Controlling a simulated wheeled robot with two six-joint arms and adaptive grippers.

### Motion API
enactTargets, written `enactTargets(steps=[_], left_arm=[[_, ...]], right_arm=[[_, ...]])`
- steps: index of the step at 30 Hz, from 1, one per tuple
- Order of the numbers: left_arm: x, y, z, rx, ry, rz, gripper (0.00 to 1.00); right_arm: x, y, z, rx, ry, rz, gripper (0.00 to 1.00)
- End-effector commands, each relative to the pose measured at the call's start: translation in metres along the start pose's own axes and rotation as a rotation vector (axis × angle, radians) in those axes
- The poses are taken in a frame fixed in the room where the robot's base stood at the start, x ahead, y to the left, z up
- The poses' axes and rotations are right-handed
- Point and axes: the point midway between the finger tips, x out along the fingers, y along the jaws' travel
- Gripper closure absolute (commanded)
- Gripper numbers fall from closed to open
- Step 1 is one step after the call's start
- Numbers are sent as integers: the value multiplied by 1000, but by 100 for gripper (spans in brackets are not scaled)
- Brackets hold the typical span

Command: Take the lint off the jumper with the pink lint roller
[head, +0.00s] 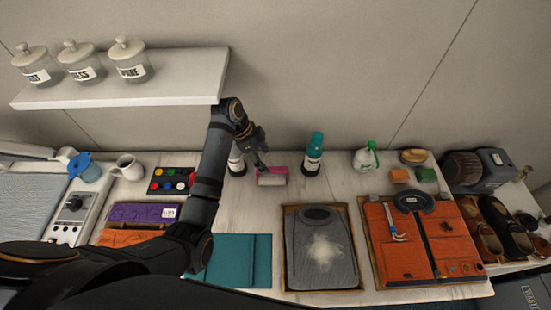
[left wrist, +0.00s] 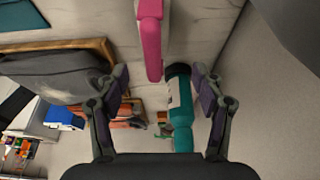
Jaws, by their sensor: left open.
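The pink lint roller (head: 272,177) lies on the worktop near the wall, left of the teal-capped bottle. In the left wrist view the pink roller (left wrist: 151,40) comes down from the top and ends between the fingertips, with no finger seen touching it. My left gripper (head: 261,161) is open just behind and above the roller; its spread fingers show in the left wrist view (left wrist: 160,76). The grey jumper (head: 303,262) lies folded in a wooden-edged tray, with a pale patch of lint on its middle. My right gripper is not in view.
A paint palette (head: 171,181), teal folder (head: 240,262) and orange board (head: 400,262) lie around. A jar shelf (head: 130,85) hangs at upper left.

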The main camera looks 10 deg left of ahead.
Motion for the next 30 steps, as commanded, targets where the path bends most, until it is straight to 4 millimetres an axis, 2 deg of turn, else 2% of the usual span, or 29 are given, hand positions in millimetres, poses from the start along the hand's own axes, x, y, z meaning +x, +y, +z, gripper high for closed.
enactTargets(steps=[1,3,7,12,16,19,23,25,30], left_arm=[[0,0,0,0,0,1,32],[4,0,0,-1,1,2,32],[24,1,-1,-2,1,4,32],[48,0,0,-1,1,1,32],[53,0,0,0,0,-1,32],[58,1,-1,-1,0,3,32],[80,4,0,-2,1,5,32],[93,3,1,-1,1,3,32],[105,3,2,0,0,-1,32]], right_arm=[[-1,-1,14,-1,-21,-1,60],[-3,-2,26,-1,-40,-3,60],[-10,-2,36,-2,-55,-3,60],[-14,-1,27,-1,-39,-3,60],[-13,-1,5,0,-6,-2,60],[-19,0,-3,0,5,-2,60],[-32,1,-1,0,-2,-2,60],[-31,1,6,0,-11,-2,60],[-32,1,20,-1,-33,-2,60]])
